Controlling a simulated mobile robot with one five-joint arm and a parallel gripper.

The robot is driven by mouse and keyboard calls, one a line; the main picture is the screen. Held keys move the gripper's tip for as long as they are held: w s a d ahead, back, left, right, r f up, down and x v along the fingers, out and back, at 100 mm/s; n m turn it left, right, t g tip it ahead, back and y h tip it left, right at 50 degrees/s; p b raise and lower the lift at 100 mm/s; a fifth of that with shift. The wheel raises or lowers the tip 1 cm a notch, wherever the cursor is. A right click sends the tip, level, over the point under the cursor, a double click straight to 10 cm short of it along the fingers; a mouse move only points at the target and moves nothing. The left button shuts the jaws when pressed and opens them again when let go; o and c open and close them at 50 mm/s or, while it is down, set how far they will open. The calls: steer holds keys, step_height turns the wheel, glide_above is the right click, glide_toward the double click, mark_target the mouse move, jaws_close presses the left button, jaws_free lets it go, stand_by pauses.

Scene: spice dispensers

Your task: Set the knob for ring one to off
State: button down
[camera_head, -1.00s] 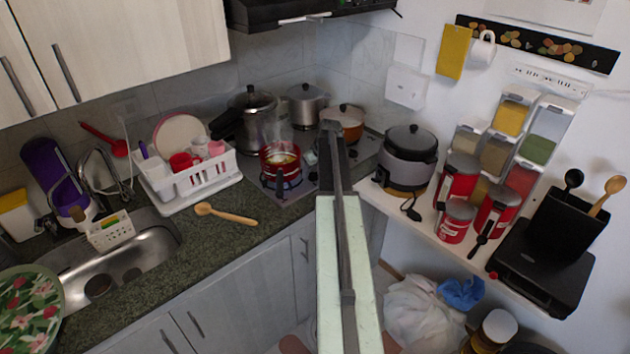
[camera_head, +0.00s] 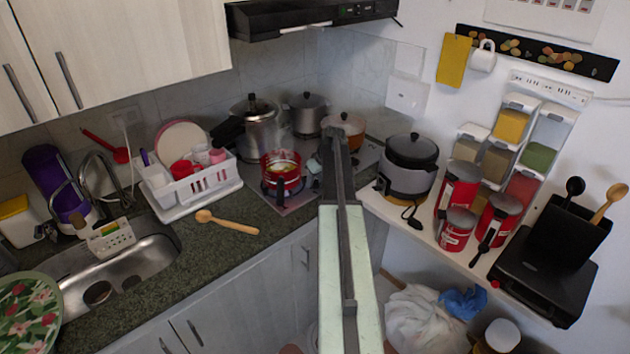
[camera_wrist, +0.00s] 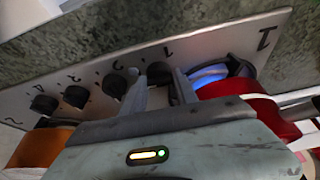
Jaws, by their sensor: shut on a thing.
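In the wrist view, a light metal stove panel (camera_wrist: 90,95) carries a row of black knobs with number marks. The knob by the mark 1 (camera_wrist: 159,72) sits between the fingers of my gripper (camera_wrist: 161,92), which is shut on it. My fingers hide part of this knob, and I cannot read its setting. A blue flame (camera_wrist: 208,73) burns at the ring to the right, under a red pot (camera_wrist: 262,105). The red pot also shows on the stove in the head view (camera_head: 281,160). There my arm hides the knobs.
Several other knobs (camera_wrist: 75,96) line the panel to the left of my fingers. An orange pot (camera_head: 350,128) and steel pots (camera_head: 305,118) stand at the back of the stove. A rice cooker (camera_head: 405,180) stands to the right. A wooden spoon (camera_head: 232,224) lies on the counter.

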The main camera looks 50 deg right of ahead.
steer(key=n+y, duration=0.1)
steer(key=n, duration=0.3)
steer(key=n+y, duration=0.1)
steer(key=n, duration=0.2)
steer(key=shift+w+d+y, duration=0.1)
steer(key=shift+d+y, duration=0.15)
steer(key=shift+y, duration=0.05)
steer(key=n+g+y, duration=0.1)
steer(key=n, duration=0.2)
steer(key=shift+n, duration=0.3)
steer(key=shift+n+g+y, duration=0.3)
steer(key=shift+n+g, duration=0.4)
steer(key=shift+n, duration=0.8)
steer(key=c, duration=0.9)
jaws_free()
steer(key=shift+c, duration=0.2)
